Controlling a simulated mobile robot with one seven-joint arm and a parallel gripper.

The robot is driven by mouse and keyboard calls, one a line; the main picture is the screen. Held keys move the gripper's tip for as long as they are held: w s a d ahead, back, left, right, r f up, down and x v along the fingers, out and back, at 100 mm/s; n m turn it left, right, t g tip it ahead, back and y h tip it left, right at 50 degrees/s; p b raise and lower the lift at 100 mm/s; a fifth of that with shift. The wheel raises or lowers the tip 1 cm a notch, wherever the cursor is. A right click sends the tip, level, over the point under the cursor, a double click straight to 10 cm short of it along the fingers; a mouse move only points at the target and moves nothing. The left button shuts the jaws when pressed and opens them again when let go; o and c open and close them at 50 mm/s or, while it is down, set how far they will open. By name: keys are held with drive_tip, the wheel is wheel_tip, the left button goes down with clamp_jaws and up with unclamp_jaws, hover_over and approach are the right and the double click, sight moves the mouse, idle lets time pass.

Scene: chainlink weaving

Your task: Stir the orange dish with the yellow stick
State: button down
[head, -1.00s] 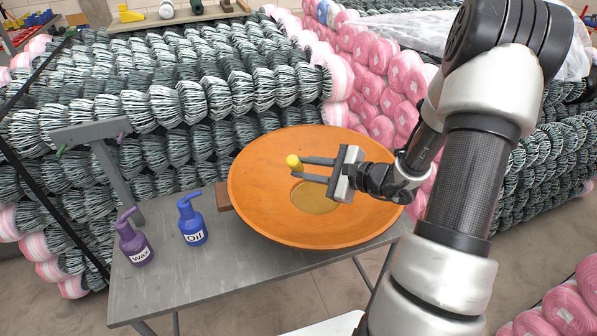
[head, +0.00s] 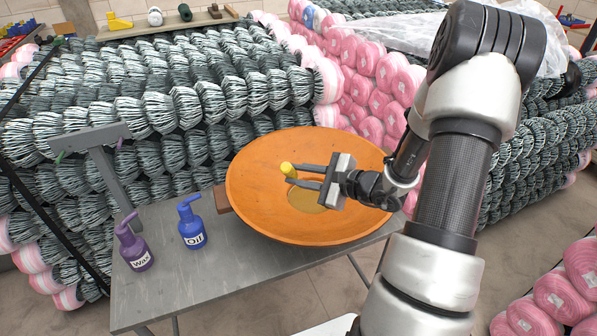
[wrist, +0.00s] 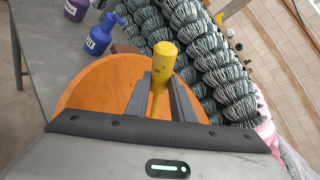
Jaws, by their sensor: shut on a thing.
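The orange dish (head: 340,228) is wide and shallow and rests on the grey table, with a yellowish pool (head: 306,200) at its centre. It also shows in the wrist view (wrist: 90,90). In the head view only the knob of the stick (head: 288,169) shows clearly. The lower end is hidden, and I cannot tell whether it touches the dish.
A blue Oil bottle (head: 191,225) and a purple Wax bottle (head: 133,246) stand on the grey table (head: 215,285) left of the dish. A grey stand (head: 105,170) rises at its left edge. Stacked wire rolls (head: 190,110) close off the back. The table front is clear.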

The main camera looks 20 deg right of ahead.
drive_tip(key=w+d+f+b, duration=0.3)
drive_tip(key=f+b, duration=0.4)
drive_tip(key=f, duration=0.1)
drive_tip(key=w+d+f+b, duration=0.3)
drive_tip(key=w+f+b, duration=0.1)
drive_tip(key=f+b, duration=0.3)
drive_tip(key=shift+w+d+f, duration=0.2)
drive_tip(key=shift+d+f, duration=0.2)
drive_tip(key=shift+f, duration=0.15)
idle(0.4)
drive_tip(key=shift+s+a+r+p, duration=1.2)
drive_tip(key=shift+s+r+p, duration=0.1)
drive_tip(key=shift+r, duration=1.25)
drive_tip(key=shift+s+a+r+p, duration=1.15)
drive_tip(key=shift+s+r+p, duration=0.1)
drive_tip(key=shift+r, duration=1.35)
drive_tip(key=shift+s+a+r+p, duration=1.2)
drive_tip(key=shift+s+r+p, duration=0.1)
drive_tip(key=shift+r, duration=1.25)
drive_tip(key=shift+r+p, duration=1.55)
drive_tip(key=shift+r, duration=0.9)
